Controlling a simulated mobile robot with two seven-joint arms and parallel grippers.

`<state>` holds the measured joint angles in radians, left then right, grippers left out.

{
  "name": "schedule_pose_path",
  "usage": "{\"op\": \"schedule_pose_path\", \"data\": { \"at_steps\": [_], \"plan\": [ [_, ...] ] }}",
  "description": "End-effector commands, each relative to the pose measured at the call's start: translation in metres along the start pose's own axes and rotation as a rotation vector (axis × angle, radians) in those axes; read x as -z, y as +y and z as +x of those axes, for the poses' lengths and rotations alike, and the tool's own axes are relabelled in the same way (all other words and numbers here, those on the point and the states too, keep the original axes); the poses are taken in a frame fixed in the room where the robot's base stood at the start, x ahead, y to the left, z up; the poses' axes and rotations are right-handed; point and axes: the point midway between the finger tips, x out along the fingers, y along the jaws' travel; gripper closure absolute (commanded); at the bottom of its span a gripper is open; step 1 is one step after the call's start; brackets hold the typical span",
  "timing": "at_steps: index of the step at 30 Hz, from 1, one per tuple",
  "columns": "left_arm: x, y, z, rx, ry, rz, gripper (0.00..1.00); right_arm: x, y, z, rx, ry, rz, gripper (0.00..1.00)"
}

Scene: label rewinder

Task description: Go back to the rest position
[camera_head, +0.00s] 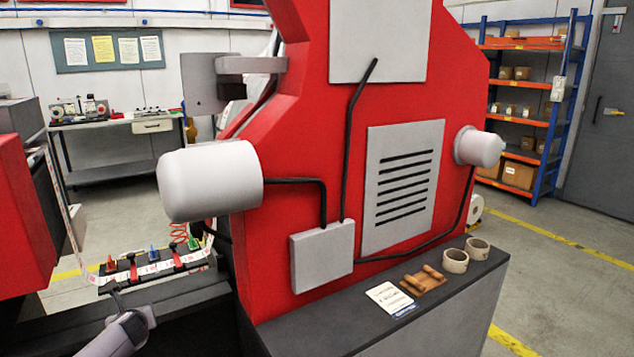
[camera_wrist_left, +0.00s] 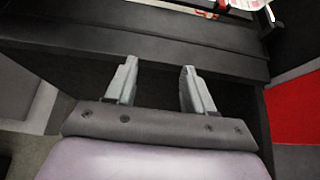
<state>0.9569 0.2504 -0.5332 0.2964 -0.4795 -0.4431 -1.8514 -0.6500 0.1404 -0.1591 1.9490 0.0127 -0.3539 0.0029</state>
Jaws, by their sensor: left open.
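My left gripper (camera_wrist_left: 156,88) is open and empty in the left wrist view, its two grey fingers apart over a dark ledge (camera_wrist_left: 130,40). In the head view my left arm comes in at the bottom left, below the label strip (camera_head: 160,266). The fingertips are hard to make out there. The red label rewinder (camera_head: 300,110) fills the middle of the head view, with a white cylinder (camera_head: 210,180) sticking out towards the left. My right gripper is in neither view.
A dark bench top (camera_head: 350,310) holds a card (camera_head: 389,298), a small wooden piece (camera_head: 424,281) and two cardboard rings (camera_head: 456,261). A red cabinet (camera_head: 22,215) stands at the left. Blue shelving (camera_head: 530,100) with boxes stands at the back right. Yellow lines mark open floor at right.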

Motion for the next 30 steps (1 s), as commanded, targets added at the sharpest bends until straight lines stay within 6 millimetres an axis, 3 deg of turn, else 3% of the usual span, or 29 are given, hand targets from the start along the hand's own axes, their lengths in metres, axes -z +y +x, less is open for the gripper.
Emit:
{"op": "schedule_pose_path", "data": {
  "at_steps": [8,14,18,24,30],
  "plan": [
    [0.106,-0.041,-0.024,0.132,0.121,-0.357,0.47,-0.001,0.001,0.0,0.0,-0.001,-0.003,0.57],
    [0.19,-0.061,-0.066,0.198,0.264,-0.722,0.47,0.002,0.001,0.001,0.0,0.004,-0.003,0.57],
    [0.24,-0.067,-0.106,0.212,0.379,-1.008,0.47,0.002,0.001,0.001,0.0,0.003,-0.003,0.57],
    [0.292,-0.062,-0.169,0.181,0.539,-1.421,0.47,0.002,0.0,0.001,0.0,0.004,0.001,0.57],
    [0.321,-0.044,-0.236,0.097,0.681,-1.836,0.47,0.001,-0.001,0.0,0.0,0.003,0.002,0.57]
  ]
}}
